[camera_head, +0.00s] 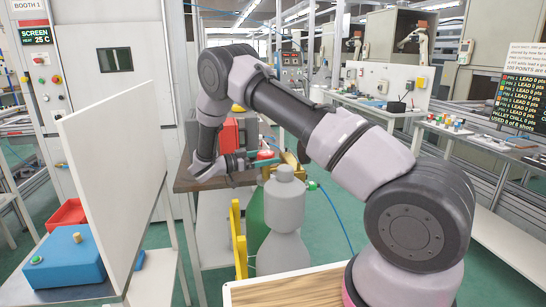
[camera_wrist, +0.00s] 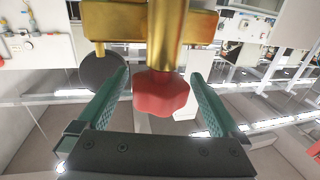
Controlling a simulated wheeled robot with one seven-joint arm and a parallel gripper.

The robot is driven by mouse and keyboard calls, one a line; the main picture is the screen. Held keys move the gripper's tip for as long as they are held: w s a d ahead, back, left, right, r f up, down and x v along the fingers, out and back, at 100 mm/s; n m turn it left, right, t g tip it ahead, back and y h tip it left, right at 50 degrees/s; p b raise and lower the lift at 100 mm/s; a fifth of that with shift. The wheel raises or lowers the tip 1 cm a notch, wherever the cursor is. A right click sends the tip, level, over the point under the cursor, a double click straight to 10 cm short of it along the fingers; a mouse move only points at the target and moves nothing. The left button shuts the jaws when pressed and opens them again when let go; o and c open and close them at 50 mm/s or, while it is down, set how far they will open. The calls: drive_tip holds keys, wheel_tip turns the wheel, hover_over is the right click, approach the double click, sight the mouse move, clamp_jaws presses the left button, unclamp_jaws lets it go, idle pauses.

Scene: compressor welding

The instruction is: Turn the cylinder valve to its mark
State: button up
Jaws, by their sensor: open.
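The cylinder valve has a red lobed knob (camera_wrist: 160,93) on a brass body (camera_wrist: 165,35) in the wrist view. My gripper (camera_wrist: 160,76) is open, with one green-padded finger on each side of the knob. Gaps show between both fingers and the knob. In the head view my gripper (camera_head: 243,164) reaches in from the left toward the small red knob (camera_head: 265,155) beside the brass valve, behind a grey cylinder (camera_head: 284,215). The arm and the cylinder's top partly hide the valve. I cannot make out a mark.
A green cylinder (camera_head: 256,212) stands behind the grey one, with a yellow bracket (camera_head: 238,240) at its left. A brown-topped table (camera_head: 205,180) is close behind my gripper. A white upright panel (camera_head: 115,180) stands at the left. A blue hose (camera_head: 338,215) hangs right of the cylinders.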

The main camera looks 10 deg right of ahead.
drive_tip(key=shift+x, duration=1.2)
drive_tip(key=c, duration=1.3)
drive_tip(key=shift+n+t, duration=0.3)
drive_tip(key=shift+t, duration=0.2)
drive_tip(key=n+t+y, duration=0.1)
drive_tip(key=n+t, duration=0.1)
drive_tip(key=n+t+y, duration=0.1)
drive_tip(key=t, duration=0.2)
drive_tip(key=shift+w+a+n+y, duration=0.2)
drive_tip(key=shift+w+n+y, duration=0.1)
drive_tip(key=shift+w+n, duration=0.1)
drive_tip(key=shift+w+a+n+t+y, duration=0.15)
drive_tip(key=shift+n+t+y, duration=0.65)
drive_tip(key=shift+t+y, duration=0.15)
drive_tip(key=shift+w+a+n+t+y, duration=0.15)
drive_tip(key=shift+n+t+y, duration=0.7)
drive_tip(key=shift+y, duration=0.15)
drive_tip(key=shift+w+a+n+t+y, duration=0.15)
drive_tip(key=shift+w+n+t+y, duration=0.05)
drive_tip(key=shift+n+t+y, duration=0.65)
